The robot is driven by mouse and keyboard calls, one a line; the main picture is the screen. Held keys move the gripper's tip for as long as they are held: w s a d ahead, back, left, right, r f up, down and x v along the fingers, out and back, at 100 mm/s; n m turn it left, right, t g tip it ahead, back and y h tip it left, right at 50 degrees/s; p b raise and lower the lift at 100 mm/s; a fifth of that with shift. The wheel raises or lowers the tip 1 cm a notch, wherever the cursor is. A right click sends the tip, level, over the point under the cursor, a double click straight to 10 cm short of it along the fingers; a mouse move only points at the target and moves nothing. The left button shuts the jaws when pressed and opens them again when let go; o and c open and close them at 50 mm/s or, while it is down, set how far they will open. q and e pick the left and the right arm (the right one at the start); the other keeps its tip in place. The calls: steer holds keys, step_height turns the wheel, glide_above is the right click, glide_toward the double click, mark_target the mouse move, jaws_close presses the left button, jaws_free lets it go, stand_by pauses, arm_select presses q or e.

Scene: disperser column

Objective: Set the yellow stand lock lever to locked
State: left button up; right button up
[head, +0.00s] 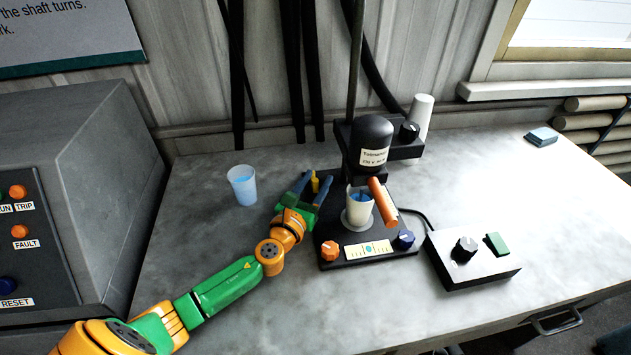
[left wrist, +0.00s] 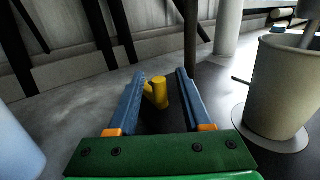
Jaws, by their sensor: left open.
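The yellow stand lock lever (head: 315,183) is a small stub at the left side of the black disperser stand (head: 327,230). My right gripper is not in view.
A cream beaker (head: 359,209) stands on the stand base below the dark motor head (head: 371,142), with an orange handle (head: 382,201) beside it. A control box (head: 472,255) is at right.

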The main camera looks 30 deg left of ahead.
arm_select(q)
steer(key=shift+s, duration=0.1)
steer(key=s, duration=0.7)
steer(key=shift+d, duration=0.25)
